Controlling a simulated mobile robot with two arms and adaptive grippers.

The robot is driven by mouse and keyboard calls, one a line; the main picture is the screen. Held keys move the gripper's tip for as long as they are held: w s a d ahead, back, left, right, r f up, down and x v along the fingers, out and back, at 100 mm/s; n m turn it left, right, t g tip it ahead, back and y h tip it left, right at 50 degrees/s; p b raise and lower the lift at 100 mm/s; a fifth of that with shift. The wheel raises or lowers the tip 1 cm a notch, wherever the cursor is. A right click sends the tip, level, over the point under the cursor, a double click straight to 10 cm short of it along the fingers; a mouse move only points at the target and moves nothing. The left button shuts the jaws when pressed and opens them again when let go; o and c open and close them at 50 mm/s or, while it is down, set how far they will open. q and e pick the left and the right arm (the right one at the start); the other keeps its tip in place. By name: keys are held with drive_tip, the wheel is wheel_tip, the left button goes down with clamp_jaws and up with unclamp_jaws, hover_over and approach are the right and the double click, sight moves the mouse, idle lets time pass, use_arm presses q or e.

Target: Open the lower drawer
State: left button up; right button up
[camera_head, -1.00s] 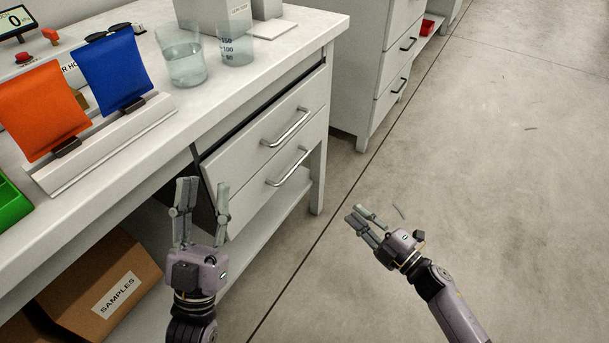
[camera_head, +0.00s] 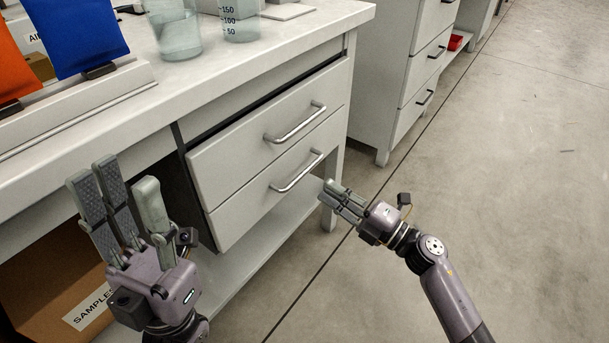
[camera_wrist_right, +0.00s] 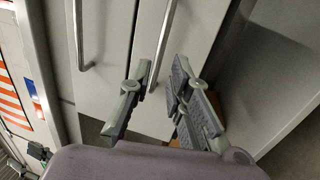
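The lower drawer (camera_head: 245,220) is under the bench and looks closed, with a metal bar handle (camera_head: 290,182) on its front. The upper drawer (camera_head: 235,160) sits above it with a similar handle (camera_head: 290,135). My right gripper (camera_head: 327,191) is just right of the lower handle's right end. In the right wrist view its fingers (camera_wrist_right: 160,72) are spread, with the lower handle (camera_wrist_right: 164,45) ahead, its end appearing between them. Contact cannot be told. The upper handle (camera_wrist_right: 82,40) is further left there. My left gripper (camera_head: 120,185) is open and empty, left of the drawers.
The bench top (camera_head: 235,72) carries beakers (camera_head: 176,35) and blue (camera_head: 75,35) and orange pouches. A cardboard box (camera_head: 55,275) lies on the lower shelf. A bench leg (camera_head: 331,185) stands behind my right gripper. Another drawer cabinet (camera_head: 405,70) stands behind. Floor at right is clear.

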sight(304, 170)
drive_tip(key=b+x, duration=0.1)
drive_tip(key=x, duration=0.7)
drive_tip(key=shift+w+a, duration=0.15)
clamp_jaws()
idle(0.4)
